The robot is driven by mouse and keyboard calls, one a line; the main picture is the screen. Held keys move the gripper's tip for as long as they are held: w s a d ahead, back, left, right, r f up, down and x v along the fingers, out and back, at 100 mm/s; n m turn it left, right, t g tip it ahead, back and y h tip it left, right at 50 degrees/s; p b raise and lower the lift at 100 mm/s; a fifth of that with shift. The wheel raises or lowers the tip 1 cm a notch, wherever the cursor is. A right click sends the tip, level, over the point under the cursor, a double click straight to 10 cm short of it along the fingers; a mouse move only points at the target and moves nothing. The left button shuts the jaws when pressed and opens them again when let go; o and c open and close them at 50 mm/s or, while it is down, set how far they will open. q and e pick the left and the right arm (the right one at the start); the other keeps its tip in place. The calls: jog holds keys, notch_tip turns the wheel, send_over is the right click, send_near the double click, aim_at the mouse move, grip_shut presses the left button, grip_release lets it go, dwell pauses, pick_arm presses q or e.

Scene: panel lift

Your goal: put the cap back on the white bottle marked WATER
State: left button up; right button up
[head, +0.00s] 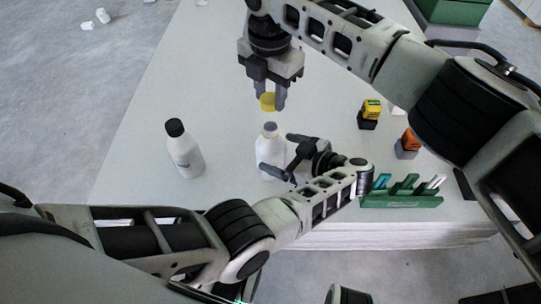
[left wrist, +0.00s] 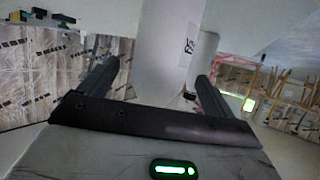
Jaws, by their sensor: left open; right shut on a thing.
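A white bottle (head: 268,156) without a cap stands upright on the table, its greyish neck open to view. My left gripper (head: 276,152) is open, with its fingers on either side of this bottle. In the left wrist view the white bottle (left wrist: 168,45) rises between the two fingers (left wrist: 155,88), with part of a dark marking showing; I cannot read the full word. My right gripper (head: 266,103) points down, shut on a yellow cap (head: 267,101), beyond and above the bottle's neck and apart from it.
Another white bottle (head: 184,152) with a black cap stands to the left. At right are a yellow-and-black block (head: 369,112), an orange-and-grey block (head: 407,144) and a green rack (head: 402,200) holding several items. The table between the bottles and at the far left is clear.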

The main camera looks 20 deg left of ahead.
aim_at(271, 110)
pick_arm(q)
jog(key=shift+x, duration=1.95)
jog(key=c, duration=1.5)
jog(key=shift+o, duration=0.2)
pick_arm(e)
jog(key=shift+w+f, duration=0.1)
jog(key=shift+f, duration=2.45)
